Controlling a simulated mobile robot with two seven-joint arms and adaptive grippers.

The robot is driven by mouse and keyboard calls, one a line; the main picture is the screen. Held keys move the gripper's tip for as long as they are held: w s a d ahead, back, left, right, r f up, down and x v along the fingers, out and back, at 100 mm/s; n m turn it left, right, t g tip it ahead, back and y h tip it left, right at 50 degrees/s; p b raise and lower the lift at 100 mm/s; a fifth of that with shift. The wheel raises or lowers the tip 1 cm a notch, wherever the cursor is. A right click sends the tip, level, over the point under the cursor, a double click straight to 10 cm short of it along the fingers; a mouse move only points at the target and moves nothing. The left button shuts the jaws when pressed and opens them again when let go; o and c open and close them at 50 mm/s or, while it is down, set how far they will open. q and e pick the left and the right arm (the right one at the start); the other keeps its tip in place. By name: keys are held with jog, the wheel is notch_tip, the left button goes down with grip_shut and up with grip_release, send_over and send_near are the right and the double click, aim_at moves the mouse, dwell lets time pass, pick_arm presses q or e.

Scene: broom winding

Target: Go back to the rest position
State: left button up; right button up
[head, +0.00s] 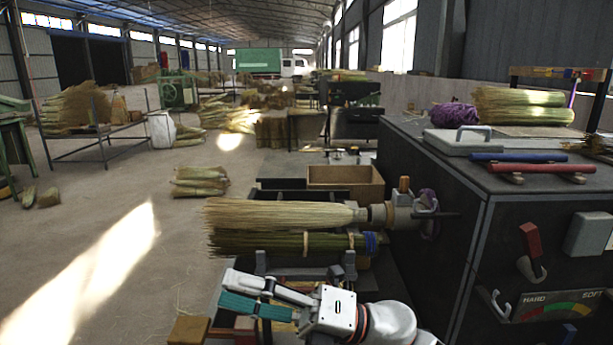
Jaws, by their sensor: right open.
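My right gripper (230,290) is at the bottom middle of the head view, in front of the winding machine's left side. Its white body points left, and its jaws, a grey finger and a teal one, are open with nothing seen between them. Above it, a pale straw bundle (280,214) lies level, its right end at the machine's spindle (405,212). Just below, a greener bundle (295,244) with a blue band rests on a dark holder. The gripper is apart from both bundles. My left gripper is not in view.
The dark winding machine (425,240) fills the right side, with a red lever (531,240) and a HARD–SOFT dial. On its top lie a straw bundle (520,105), purple twine (453,116), and blue and red bars. A wooden box (345,182) stands behind. Floor at left is open.

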jog(key=w+d+f+m+t+h, duration=0.3)
jog(key=d+f+m+t+h, duration=0.45)
jog(key=f+m, duration=0.55)
jog(key=w+d+f+m+t+h, duration=0.2)
jog(key=d+f+m+t+h, duration=0.3)
jog(key=d+f+m+t, duration=0.75)
jog(key=s+d+f+m+g+h, duration=0.3)
jog(key=s+d+f+m+g, duration=0.1)
jog(key=s+f, duration=0.5)
jog(key=s+d+f+m+g+h, duration=0.4)
jog(key=s+d+f+m+g, duration=0.1)
jog(key=f, duration=0.7)
jog(key=s+d+m, duration=0.1)
jog(key=s+m, duration=0.1)
jog(key=s, duration=0.1)
jog(key=shift+s+f+m, duration=0.35)
jog(key=shift+s, duration=0.05)
